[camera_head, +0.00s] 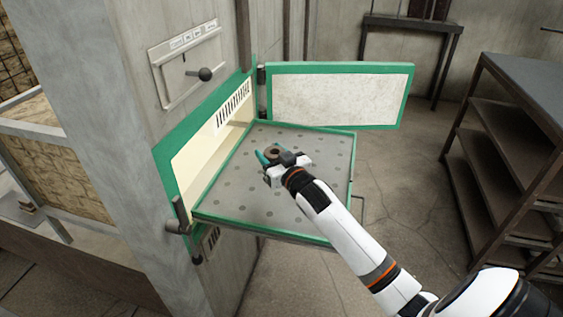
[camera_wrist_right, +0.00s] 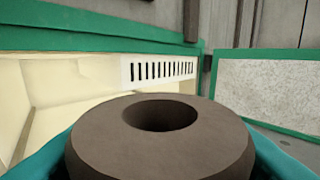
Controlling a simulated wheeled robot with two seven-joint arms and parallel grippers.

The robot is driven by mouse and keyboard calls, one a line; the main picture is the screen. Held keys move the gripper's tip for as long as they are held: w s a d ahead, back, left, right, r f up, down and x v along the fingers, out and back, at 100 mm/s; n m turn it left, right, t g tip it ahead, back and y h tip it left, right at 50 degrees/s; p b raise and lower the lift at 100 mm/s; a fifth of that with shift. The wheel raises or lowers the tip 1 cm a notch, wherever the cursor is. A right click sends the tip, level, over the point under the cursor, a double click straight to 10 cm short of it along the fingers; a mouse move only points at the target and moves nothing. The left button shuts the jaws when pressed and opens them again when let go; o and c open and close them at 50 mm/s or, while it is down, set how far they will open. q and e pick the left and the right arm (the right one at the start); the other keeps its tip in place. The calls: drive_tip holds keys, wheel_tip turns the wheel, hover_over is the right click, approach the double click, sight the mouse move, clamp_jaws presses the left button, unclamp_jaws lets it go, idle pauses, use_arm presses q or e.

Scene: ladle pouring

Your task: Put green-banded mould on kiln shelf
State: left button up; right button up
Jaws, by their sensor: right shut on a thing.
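The mould (camera_head: 273,151) is a dark brown round block with a hole in its top. It fills the lower middle of the right wrist view (camera_wrist_right: 160,145), upright, with teal on both sides of it. I cannot tell a green band on it from the gripper's teal fingers. My right gripper (camera_head: 272,157) is shut on the mould, over the far middle part of the kiln shelf (camera_head: 235,190). The shelf is a grey plate with dark dots and a green rim. I cannot tell whether the mould touches it. My left gripper is not in view.
The kiln's green-framed opening (camera_head: 205,135) is at the shelf's left, with its pale door (camera_head: 340,95) swung open behind. A lever with a black knob (camera_head: 205,74) is on the wall above. A brown rack (camera_head: 500,165) stands right. The shelf around the gripper is bare.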

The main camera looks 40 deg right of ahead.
drive_tip(key=shift+w+d+r, duration=0.45)
drive_tip(key=shift+w+d, duration=0.05)
drive_tip(key=shift+d, duration=0.05)
drive_tip(key=shift+w+d+f+h, duration=0.15)
drive_tip(key=shift+d+f+h, duration=0.05)
drive_tip(key=shift+f+h, duration=0.1)
wheel_tip(320, 180, down, 9)
drive_tip(key=shift+r, duration=0.1)
drive_tip(key=o, duration=1.1)
drive_tip(key=shift+a+f, duration=0.1)
drive_tip(key=shift+f, duration=0.1)
